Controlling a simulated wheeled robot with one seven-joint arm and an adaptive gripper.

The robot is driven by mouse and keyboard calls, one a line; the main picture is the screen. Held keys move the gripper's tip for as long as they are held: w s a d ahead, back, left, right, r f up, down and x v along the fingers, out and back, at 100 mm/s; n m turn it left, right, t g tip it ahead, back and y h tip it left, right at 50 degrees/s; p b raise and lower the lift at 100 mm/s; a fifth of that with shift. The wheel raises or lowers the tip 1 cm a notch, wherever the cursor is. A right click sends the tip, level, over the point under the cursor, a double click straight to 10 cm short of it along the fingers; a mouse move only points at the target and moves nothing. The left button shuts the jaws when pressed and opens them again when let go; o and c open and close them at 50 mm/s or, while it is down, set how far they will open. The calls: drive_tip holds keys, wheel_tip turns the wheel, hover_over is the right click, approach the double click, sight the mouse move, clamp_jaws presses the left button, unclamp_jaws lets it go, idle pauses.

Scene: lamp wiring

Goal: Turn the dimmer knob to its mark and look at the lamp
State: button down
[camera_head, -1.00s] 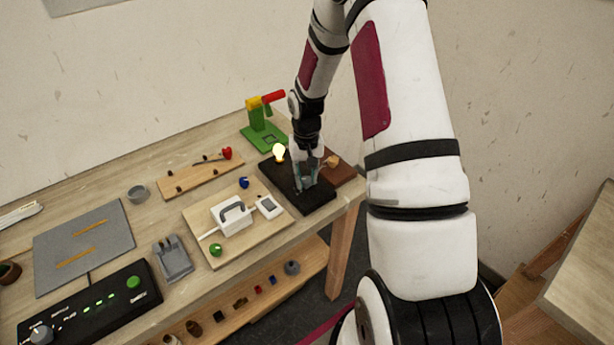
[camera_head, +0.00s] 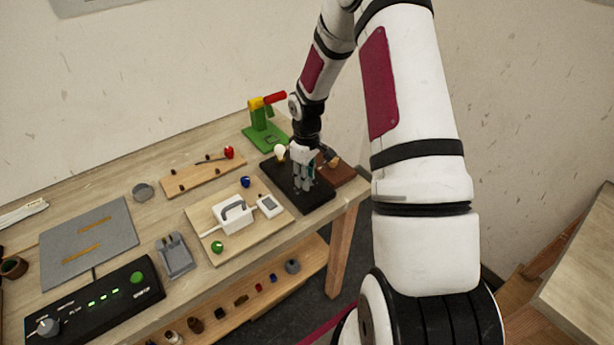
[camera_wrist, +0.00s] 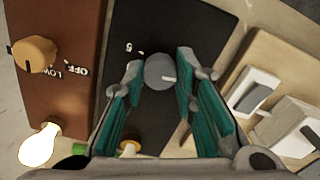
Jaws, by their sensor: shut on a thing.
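My gripper (camera_wrist: 160,78) has its teal-padded fingers on both sides of a grey round knob (camera_wrist: 159,72) on a black board (camera_wrist: 147,25). The knob has a white pointer line, directed to the right in the wrist view. A white "5" is printed on the board near the knob. In the head view my gripper (camera_head: 303,184) is down at the black board (camera_head: 318,202) and hides the knob.
Beside the black board is a brown board (camera_wrist: 62,100) with an orange knob (camera_wrist: 35,54) and "OFF" and "LOW" lettering. A wooden board (camera_head: 205,218) with a white switch box (camera_head: 233,214) lies left. A green stand (camera_head: 262,128) is behind.

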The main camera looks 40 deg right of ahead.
drive_tip(key=shift+n, duration=0.3)
idle(0.4)
drive_tip(key=c, duration=1.3)
unclamp_jaws()
wheel_tip(320, 180, up, 12)
